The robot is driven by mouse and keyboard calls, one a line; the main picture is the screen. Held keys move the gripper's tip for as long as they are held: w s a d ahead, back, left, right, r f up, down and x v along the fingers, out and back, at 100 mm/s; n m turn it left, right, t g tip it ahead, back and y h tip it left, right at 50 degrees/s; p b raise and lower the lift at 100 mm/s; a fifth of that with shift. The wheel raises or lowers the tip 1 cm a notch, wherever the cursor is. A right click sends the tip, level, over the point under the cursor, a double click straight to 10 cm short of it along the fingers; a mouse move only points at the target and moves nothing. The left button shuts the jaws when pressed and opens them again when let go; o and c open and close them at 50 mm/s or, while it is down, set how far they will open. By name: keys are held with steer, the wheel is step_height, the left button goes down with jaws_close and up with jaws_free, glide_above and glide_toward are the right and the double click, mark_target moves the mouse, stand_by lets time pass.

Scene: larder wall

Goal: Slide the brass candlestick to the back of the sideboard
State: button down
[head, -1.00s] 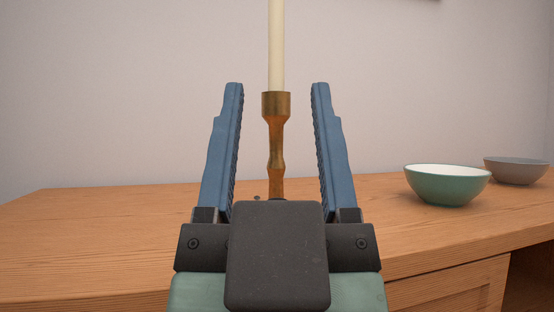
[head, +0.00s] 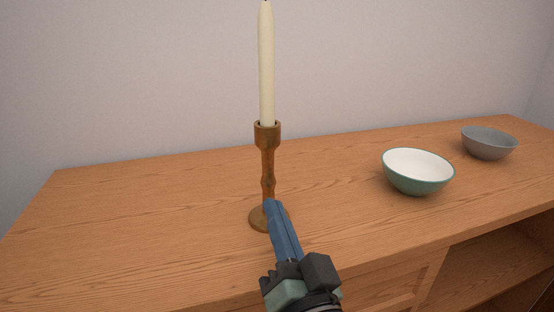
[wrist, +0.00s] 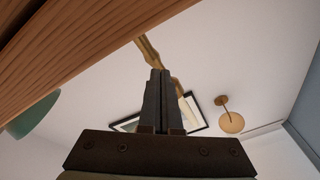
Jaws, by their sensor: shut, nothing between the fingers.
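The brass candlestick (head: 268,160) stands upright on the wooden sideboard (head: 150,220), with a tall cream candle (head: 266,70) in it. My gripper (head: 271,206) is shut and empty. In the head view its blue fingertips are in front of the candlestick's lower stem and hide part of its round base. I cannot tell whether they touch it. In the wrist view the shut fingers (wrist: 160,75) point at a slim piece of the candlestick (wrist: 148,52), and the sideboard's edge (wrist: 80,50) slants across the upper left.
A green bowl (head: 417,178) with a white inside stands to the right of the candlestick, and a grey bowl (head: 488,144) stands farther right. The sideboard top behind and left of the candlestick is clear up to the wall (head: 150,80).

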steer(key=m+p, duration=0.1)
steer(key=p, duration=0.1)
steer(key=s+d+m+g+p, duration=0.1)
steer(key=p, duration=0.2)
steer(key=s+f+m+p, duration=0.1)
steer(key=m+p, duration=0.1)
steer(key=p, duration=0.1)
steer(key=shift+s+d+g, duration=0.25)
steer(key=shift+d+g, duration=0.05)
steer(key=shift+g, duration=0.1)
steer(key=s+d+f+m+p, duration=0.1)
steer(key=s+d+m+p, duration=0.1)
steer(key=s+m+p, duration=0.7)
steer(key=shift+n+g, duration=0.3)
steer(key=shift+n, duration=0.6)
steer(key=p+x, duration=0.1)
steer(key=x, duration=0.4)
steer(key=p+x, duration=0.1)
steer(key=x, duration=0.4)
steer(key=d+p+x, duration=0.1)
steer(key=p+x, duration=0.1)
steer(key=x, duration=0.3)
steer(key=shift+w+a+f, duration=0.15)
steer(key=shift+w+f, duration=0.15)
steer(key=shift+w, duration=0.25)
